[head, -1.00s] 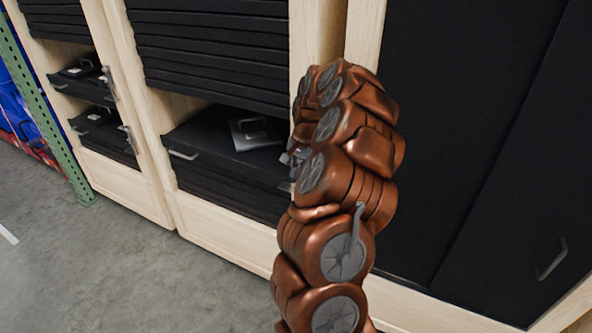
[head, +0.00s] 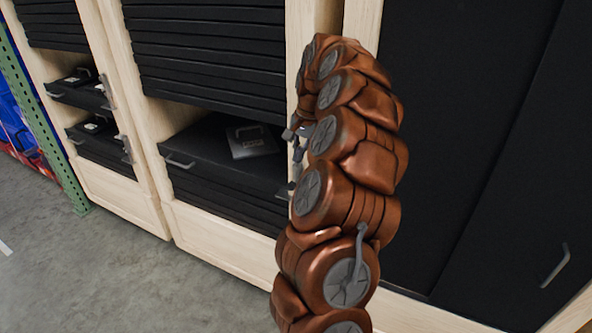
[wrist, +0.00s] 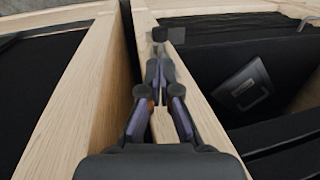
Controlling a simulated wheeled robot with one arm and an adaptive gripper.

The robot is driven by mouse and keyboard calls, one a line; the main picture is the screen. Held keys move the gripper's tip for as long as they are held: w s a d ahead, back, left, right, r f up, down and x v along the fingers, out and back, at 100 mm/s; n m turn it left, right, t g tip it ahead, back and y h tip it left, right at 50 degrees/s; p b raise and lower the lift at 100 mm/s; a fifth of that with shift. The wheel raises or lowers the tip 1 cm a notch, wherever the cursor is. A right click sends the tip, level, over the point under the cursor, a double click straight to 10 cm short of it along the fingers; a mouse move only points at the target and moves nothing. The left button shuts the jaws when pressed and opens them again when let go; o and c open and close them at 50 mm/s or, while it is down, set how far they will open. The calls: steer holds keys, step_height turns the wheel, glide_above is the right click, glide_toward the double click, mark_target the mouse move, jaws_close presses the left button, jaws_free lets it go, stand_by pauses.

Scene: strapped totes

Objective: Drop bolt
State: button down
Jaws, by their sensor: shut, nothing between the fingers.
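My gripper (wrist: 158,68) is shut and empty in the wrist view, its fingers over a pale wooden post (wrist: 205,105). A small dark block (wrist: 160,34) shows just beyond the fingertips, with another dark piece beside it. I cannot tell whether these are the drop bolt or whether the fingertips touch them. In the head view my gripper is mostly hidden behind my copper arm, with small grey parts showing at its left edge. Grey bolt-like hardware (head: 106,92) sits on the cabinet post further left, with a second piece (head: 126,148) lower down.
A black tray (head: 215,170) with a handled grey plate (head: 252,141) stands in the middle cabinet opening; the plate also shows in the wrist view (wrist: 243,88). A large black panel with a handle (head: 556,266) is at right.

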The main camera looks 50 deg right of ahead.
step_height(320, 180, up, 14)
steer(key=s, duration=0.2)
steer(key=shift+s+d+r, duration=0.2)
steer(key=shift+s+d, duration=0.15)
steer(key=shift+d, duration=0.05)
stand_by(0.9)
steer(key=s+a+f+n+g, duration=0.15)
steer(key=a+n, duration=0.35)
steer(key=a, duration=0.9)
steer(key=s+a+f+n, duration=0.2)
steer(key=a+n, duration=0.2)
steer(key=a, duration=1)
steer(key=s+a+f+n, duration=0.2)
steer(key=s+a+f, duration=0.1)
steer(key=s, duration=0.4)
steer(key=s+a+f+n+g, duration=0.1)
steer(key=s+a+f, duration=0.3)
steer(key=s+f, duration=0.2)
steer(key=s+a+f+n+g, duration=0.1)
steer(key=s+a+f, duration=0.3)
steer(key=s, duration=0.4)
steer(key=shift+s+f+n+h, duration=0.3)
steer(key=shift+s+f+n, duration=0.1)
steer(key=shift+f+n, duration=0.35)
steer(key=shift+r+g, duration=0.1)
steer(key=shift+g, duration=0.15)
